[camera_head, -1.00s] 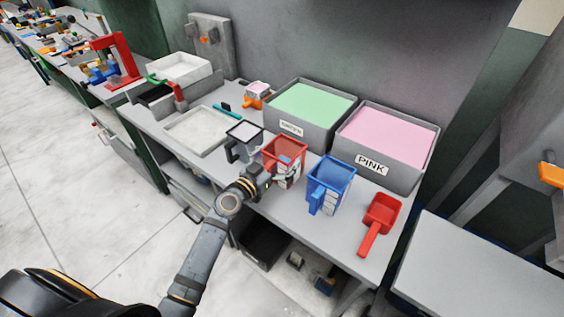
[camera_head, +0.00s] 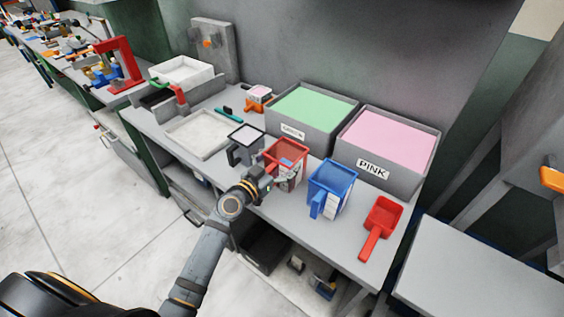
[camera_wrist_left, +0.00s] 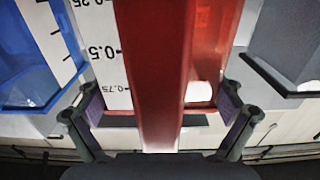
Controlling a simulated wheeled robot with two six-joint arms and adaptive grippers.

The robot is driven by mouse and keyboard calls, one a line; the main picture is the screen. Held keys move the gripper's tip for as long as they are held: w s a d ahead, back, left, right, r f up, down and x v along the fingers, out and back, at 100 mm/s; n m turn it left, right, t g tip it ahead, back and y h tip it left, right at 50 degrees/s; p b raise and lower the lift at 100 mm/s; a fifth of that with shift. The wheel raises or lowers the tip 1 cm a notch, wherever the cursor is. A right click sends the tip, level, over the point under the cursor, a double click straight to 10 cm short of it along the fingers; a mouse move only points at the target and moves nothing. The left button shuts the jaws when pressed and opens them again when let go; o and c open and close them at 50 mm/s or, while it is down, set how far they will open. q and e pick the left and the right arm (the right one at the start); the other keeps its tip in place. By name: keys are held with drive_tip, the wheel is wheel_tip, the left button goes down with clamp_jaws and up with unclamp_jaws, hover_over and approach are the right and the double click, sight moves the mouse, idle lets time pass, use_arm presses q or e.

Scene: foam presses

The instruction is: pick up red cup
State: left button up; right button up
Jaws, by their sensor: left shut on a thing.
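The red cup (camera_head: 288,155) stands upright on the grey table, between a dark grey cup and a blue cup. In the left wrist view the red cup (camera_wrist_left: 190,35) fills the middle, with a white measuring scale on its side and its handle towards the camera. My left gripper (camera_head: 275,181) reaches in from the front and is shut on the red cup's handle. In the wrist view its fingers (camera_wrist_left: 162,115) stand on both sides of the handle. I cannot tell whether the cup's base touches the table. My right gripper is not in view.
The blue cup (camera_head: 330,187) stands close on the right and the dark grey cup (camera_head: 246,145) close on the left. Behind are bins of green (camera_head: 313,106) and pink (camera_head: 389,138) material. A red scoop (camera_head: 380,225) lies at the right end. A shallow white tray (camera_head: 200,133) lies left.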

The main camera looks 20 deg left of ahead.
use_arm(q)
drive_tip(key=shift+r, duration=0.55)
drive_tip(key=r+p+v, duration=0.2)
drive_tip(key=p+v, duration=0.1)
drive_tip(key=v, duration=1.5)
drive_tip(key=shift+r, duration=0.15)
